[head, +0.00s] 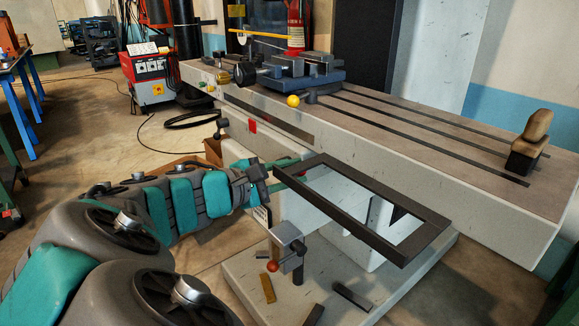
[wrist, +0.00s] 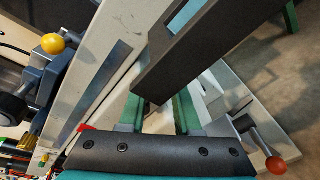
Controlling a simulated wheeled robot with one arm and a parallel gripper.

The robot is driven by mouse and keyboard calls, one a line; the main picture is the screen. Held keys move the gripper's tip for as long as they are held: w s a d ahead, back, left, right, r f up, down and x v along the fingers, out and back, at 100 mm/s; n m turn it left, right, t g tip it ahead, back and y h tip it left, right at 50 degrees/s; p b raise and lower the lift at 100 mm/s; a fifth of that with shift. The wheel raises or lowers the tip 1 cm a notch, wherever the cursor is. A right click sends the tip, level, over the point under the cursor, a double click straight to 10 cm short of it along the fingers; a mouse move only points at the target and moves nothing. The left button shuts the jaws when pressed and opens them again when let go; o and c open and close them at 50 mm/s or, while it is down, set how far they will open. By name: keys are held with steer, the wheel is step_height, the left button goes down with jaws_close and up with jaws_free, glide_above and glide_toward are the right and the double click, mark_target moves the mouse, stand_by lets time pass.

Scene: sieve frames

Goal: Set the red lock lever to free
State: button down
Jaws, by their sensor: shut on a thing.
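A dark rectangular frame (head: 345,217) is held out in the air in front of the machine table, tilted, with its opening empty. My gripper (head: 283,174) is shut on its left corner. The frame (wrist: 205,50) fills the upper middle of the wrist view, beyond the green fingers of my gripper (wrist: 158,105). A lever with a red ball knob (head: 273,267) is on a grey block low at the machine's base, below the frame and apart from my gripper. This knob (wrist: 275,165) also shows at the wrist view's lower right. I see no readable lock or free marking.
The machine table (head: 440,150) carries a blue vise (head: 300,70), a yellow ball knob (head: 293,100) and a wooden-topped block (head: 530,140). A small red piece (head: 252,126) is on its front face. A yellow strip (head: 268,288) and dark bars (head: 352,297) are near the base.

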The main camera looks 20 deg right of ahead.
steer(key=shift+w, duration=0.1)
stand_by(0.3)
steer(key=c, duration=0.9)
jaws_free()
steer(key=shift+a, duration=0.1)
steer(key=v, duration=0.7)
steer(key=shift+a+b, duration=0.35)
steer(key=shift+b, duration=0.1)
